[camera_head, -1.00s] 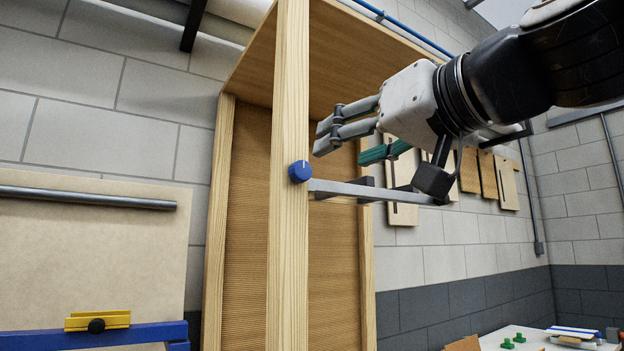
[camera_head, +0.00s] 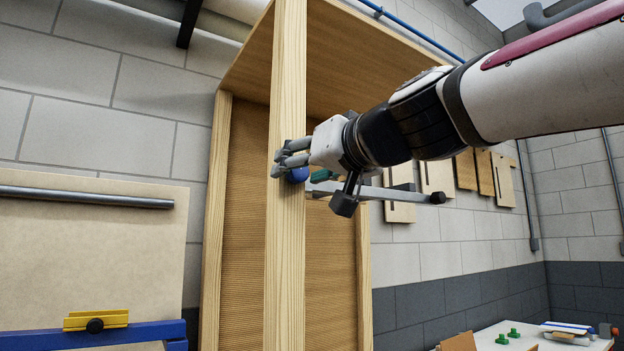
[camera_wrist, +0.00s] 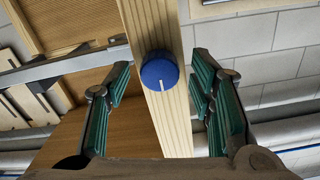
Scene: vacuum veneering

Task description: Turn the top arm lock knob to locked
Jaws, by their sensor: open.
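The blue arm lock knob (camera_wrist: 160,73) sits on the face of a wooden upright, with a white pointer line on it. In the head view the knob (camera_head: 298,174) is partly covered by my gripper (camera_head: 281,164). In the wrist view my gripper (camera_wrist: 158,100) is open, with green-padded fingers on either side of the upright and the knob between them. The pads appear apart from the knob. A grey metal arm (camera_head: 378,191) runs right from the upright near the knob.
The wooden upright (camera_head: 286,260) belongs to a tall wooden frame with a ribbed back panel (camera_head: 240,220). Wooden boards (camera_head: 437,177) hang on the wall at right. A beige panel with a metal bar (camera_head: 85,197) stands at left. A table with small green parts (camera_head: 507,337) is at lower right.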

